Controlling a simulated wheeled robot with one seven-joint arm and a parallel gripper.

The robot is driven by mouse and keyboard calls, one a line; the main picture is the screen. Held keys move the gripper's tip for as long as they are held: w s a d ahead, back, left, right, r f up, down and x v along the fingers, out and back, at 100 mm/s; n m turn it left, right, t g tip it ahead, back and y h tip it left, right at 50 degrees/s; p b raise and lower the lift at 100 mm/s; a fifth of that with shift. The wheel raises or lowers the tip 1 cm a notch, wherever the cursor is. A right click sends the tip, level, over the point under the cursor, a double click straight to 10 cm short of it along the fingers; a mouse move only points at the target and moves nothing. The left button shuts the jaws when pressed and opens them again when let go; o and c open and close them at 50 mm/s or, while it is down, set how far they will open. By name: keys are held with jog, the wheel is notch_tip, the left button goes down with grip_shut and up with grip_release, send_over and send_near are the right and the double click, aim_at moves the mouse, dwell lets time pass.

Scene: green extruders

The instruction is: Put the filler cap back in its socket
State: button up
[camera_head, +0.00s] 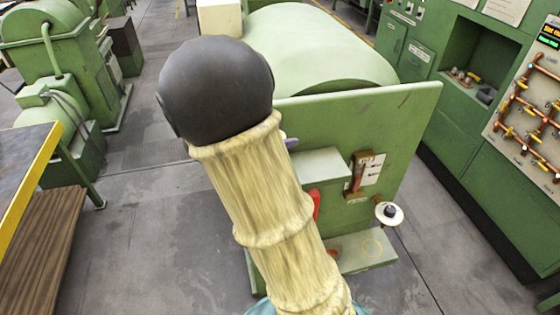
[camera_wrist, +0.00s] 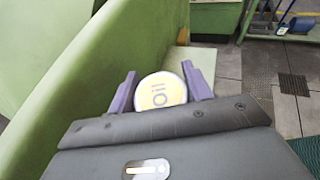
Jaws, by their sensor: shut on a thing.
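The filler cap (camera_wrist: 161,91) is a round disc with a yellow face marked "Oil" and a pale rim. In the wrist view it sits between the two purple fingers of my gripper (camera_wrist: 159,78), which is shut on it. In the head view my arm hides the cap and most of the gripper; only a bit of purple finger (camera_head: 291,142) shows beside the green machine panel. A white round flange with a dark centre (camera_head: 389,213) stands at the panel's lower right; it may be the socket, but I cannot tell for sure.
The green machine panel (camera_head: 400,120) rises close beside my gripper. Green control cabinets (camera_head: 470,150) line the right. Grey floor (camera_head: 425,255) is clear between.

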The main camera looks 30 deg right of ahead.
notch_tip(320, 180, down, 5)
jog(key=shift+f, duration=0.1)
jog(key=shift+f+p, duration=0.45)
jog(key=shift+f, duration=1.5)
jog(key=shift+f, duration=0.1)
jog(key=o, duration=0.9)
jog(key=shift+c, duration=0.2)
